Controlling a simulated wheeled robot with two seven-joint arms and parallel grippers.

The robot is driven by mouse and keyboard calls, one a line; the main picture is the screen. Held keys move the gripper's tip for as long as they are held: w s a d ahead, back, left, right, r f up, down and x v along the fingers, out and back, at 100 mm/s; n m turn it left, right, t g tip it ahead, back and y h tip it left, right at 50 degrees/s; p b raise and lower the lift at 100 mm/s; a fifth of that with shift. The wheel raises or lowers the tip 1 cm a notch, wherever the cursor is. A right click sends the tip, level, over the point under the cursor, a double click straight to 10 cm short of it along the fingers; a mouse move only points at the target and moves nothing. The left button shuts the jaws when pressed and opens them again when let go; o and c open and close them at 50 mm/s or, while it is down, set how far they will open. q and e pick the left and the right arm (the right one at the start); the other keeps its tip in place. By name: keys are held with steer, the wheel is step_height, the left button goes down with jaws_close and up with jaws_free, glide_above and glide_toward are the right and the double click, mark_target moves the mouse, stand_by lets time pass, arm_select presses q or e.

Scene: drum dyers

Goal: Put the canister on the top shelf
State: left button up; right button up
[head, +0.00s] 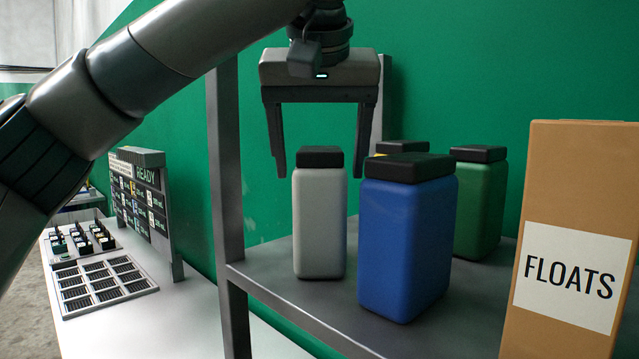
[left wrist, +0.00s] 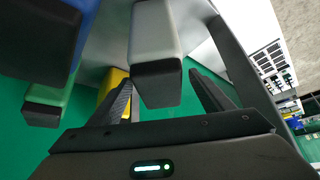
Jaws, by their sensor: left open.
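A pale grey canister (head: 319,225) with a black lid stands upright on the grey shelf (head: 290,301). A blue canister (head: 405,245) stands close to its right, nearer to me. A green canister (head: 480,208) stands behind at the right, and a yellow one (left wrist: 112,80) is mostly hidden behind the blue one in the head view. My left gripper (head: 320,176) points down, open and empty, with its fingers on either side of the grey canister's lid, seemingly apart from it. The left wrist view shows the grey canister (left wrist: 153,35) between the fingers. My right gripper is not in view.
A cardboard box (head: 575,200) marked FLOATS stands at the right front. A grey shelf post (head: 226,170) rises left of the canisters. Beyond it, a white table holds a READY board (head: 142,195) and a slotted tray (head: 103,284).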

arm_select(q)
steer(key=b+v, duration=0.1)
steer(key=v, duration=0.6)
steer(key=shift+s+r, duration=0.2)
steer(key=shift+f, duration=0.1)
stand_by(0.5)
